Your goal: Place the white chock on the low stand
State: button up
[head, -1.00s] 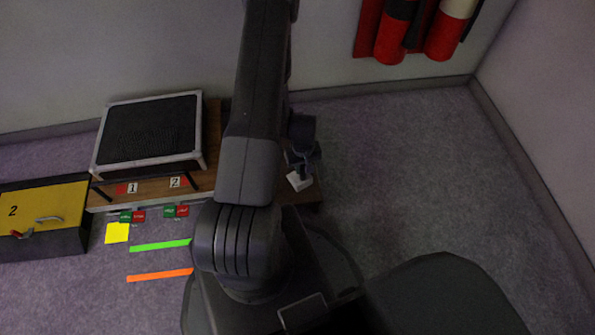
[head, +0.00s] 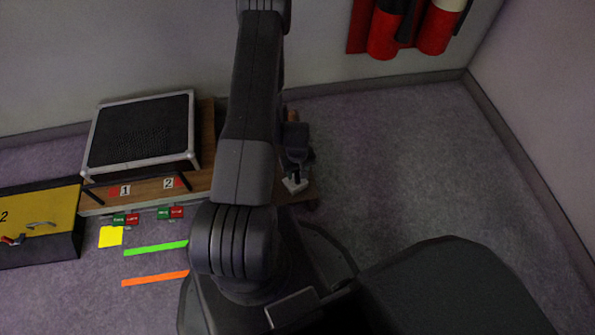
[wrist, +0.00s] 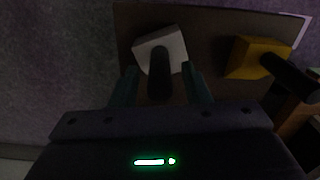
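The white chock (head: 294,187) sits at the right end of a low wooden platform (head: 150,193). In the wrist view the white chock (wrist: 174,40) has a dark upright handle (wrist: 160,82). My gripper (wrist: 160,72) is open, with one finger on each side of this handle and a gap showing on both sides. In the head view my gripper (head: 294,172) is just above the chock, partly hidden by my arm. I cannot tell whether this platform is the low stand.
A yellow chock (wrist: 250,58) with a dark handle is to the right of the white one. A black case (head: 140,130) with a metal frame is on the platform's left. A yellow-topped box (head: 40,215) is at the far left. Red cylinders (head: 385,35) hang on the wall. Floor at right is clear.

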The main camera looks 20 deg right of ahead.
jog(key=shift+r, duration=0.1)
notch_tip(320, 180, up, 12)
jog(key=p, duration=0.4)
dwell(0.4)
